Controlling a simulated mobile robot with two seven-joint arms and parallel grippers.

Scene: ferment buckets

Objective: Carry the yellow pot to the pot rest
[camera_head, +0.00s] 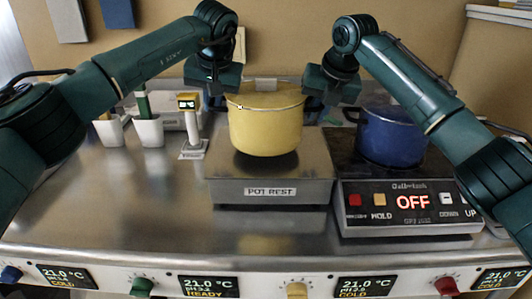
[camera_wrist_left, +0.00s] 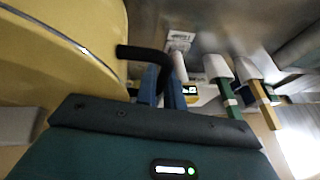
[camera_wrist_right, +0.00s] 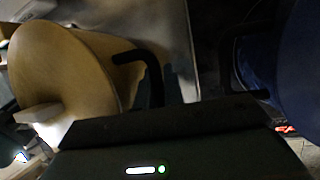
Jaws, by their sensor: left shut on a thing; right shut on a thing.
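The yellow pot (camera_head: 265,132) is upright over the plate of the pot rest (camera_head: 222,172); I cannot tell whether its base touches the plate. My left gripper (camera_head: 217,98) is shut on the pot's left handle. In the left wrist view, the black handle (camera_wrist_left: 140,52) runs into the blue fingers (camera_wrist_left: 166,86), beside the yellow wall. My right gripper (camera_head: 316,102) is shut on the right handle. In the right wrist view, that dark handle (camera_wrist_right: 135,55) reaches the dim fingers (camera_wrist_right: 165,88). The fingertips are mostly hidden in the head view.
A blue pot (camera_head: 390,137) stands on the hot plate (camera_head: 412,205), reading OFF, right of the pot rest. A yellow-topped meter (camera_head: 190,125) and white cups (camera_head: 147,131) with tools stand left. The counter's front left (camera_head: 120,215) is clear.

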